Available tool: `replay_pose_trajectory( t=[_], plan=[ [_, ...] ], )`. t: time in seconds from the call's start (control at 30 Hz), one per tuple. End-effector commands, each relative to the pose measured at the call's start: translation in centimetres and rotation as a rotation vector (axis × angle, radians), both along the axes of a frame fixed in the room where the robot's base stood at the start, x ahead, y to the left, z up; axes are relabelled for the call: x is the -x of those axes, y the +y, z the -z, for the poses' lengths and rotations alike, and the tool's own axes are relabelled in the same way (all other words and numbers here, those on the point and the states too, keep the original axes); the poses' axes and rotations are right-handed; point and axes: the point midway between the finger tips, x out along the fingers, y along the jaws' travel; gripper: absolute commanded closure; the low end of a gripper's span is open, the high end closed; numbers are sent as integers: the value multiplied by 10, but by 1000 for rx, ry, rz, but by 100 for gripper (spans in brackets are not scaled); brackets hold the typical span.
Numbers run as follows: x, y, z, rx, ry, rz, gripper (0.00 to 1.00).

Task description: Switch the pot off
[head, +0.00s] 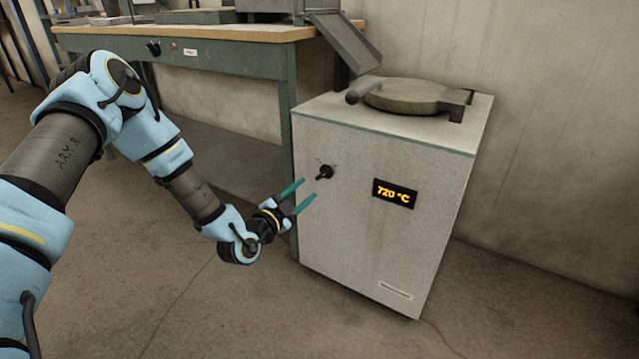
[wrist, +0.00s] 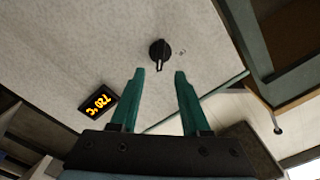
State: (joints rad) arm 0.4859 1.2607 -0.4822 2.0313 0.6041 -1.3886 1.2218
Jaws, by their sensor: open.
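The pot (head: 375,200) is a pale box-shaped furnace with a round lid (head: 415,97) lying on its top. A black rotary knob (head: 325,172) sits on the front face at upper left. An orange display (head: 395,193) to its right reads 720 °C. My gripper (head: 303,195) has green fingers, open and empty, pointing at the front face just left of and slightly below the knob. In the wrist view, the knob (wrist: 160,54) lies ahead of the gap between the open fingertips (wrist: 159,74), apart from them. The display (wrist: 98,102) shows there upside down at left.
A green workbench (head: 215,55) with a wooden top stands behind and left of the pot, one leg close to the pot's left side. A metal chute (head: 345,42) slopes from the bench toward the pot's top. The floor (head: 250,310) in front is clear.

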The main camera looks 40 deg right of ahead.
Motion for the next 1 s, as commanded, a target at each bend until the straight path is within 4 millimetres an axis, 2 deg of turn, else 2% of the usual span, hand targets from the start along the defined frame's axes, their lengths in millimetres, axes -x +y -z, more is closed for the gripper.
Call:
replay_pose_trajectory(
  t=[0.2, 0.4, 0.6, 0.83, 0.87, 1.0],
  plan=[
    [-10, -41, 1, 2, 1, 0, 54],
    [-18, -67, 1, 0, 1, -1, 54],
    [-21, -78, 1, -2, 2, -1, 54],
    [-21, -78, 0, -2, 3, 0, 54],
    [-21, -78, 0, -2, 3, 0, 55],
    [-21, -78, 0, -2, 3, 0, 71]
  ],
)
